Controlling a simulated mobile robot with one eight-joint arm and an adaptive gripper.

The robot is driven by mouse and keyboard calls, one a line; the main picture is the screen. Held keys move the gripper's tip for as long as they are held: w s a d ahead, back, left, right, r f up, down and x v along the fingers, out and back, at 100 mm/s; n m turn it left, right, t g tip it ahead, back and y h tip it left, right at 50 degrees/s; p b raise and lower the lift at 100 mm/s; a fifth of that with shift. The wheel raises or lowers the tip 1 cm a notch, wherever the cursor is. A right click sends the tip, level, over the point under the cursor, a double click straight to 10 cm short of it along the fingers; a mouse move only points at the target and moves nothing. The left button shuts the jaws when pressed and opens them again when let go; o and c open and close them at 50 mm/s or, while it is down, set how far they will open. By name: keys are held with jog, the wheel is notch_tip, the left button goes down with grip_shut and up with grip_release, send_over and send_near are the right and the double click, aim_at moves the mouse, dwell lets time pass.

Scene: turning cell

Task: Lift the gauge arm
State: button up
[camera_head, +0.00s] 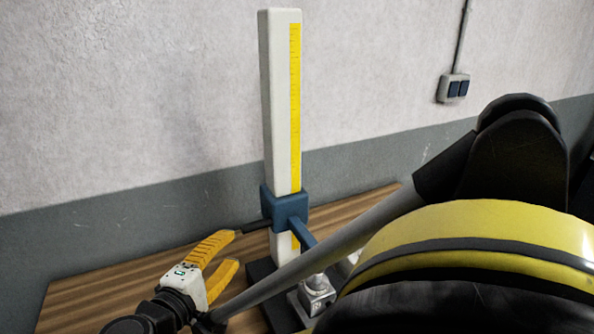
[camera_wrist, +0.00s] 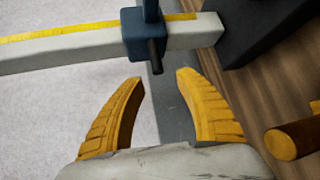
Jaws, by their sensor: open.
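The height gauge is a white column (camera_head: 281,100) with a yellow scale, upright on a dark base (camera_head: 262,270). A blue slider (camera_head: 283,207) sits low on it. Its blue gauge arm (camera_head: 304,239) slants down to the right towards a small grey block; contact is unclear. A dark rod (camera_head: 254,226) sticks out of the slider towards my gripper (camera_head: 237,247). My gripper is open. In the wrist view, the rod end (camera_wrist: 156,58) lies just above the gap between the open fingertips (camera_wrist: 158,77). The fingers are not shut on it.
The gauge stands on a wooden table (camera_head: 100,288) near a wall. An orange-yellow cylinder (camera_wrist: 293,140) shows at the wrist view's right. A switch box (camera_head: 453,88) is on the wall.

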aim_at(251, 230)
jog(key=x, duration=0.3)
jog(key=b+x, duration=0.1)
jog(key=x, duration=0.2)
jog(key=d+b+x, duration=0.1)
jog(key=x, duration=0.3)
jog(key=shift+d+r, duration=0.1)
jog(key=shift+r, duration=0.2)
grip_shut()
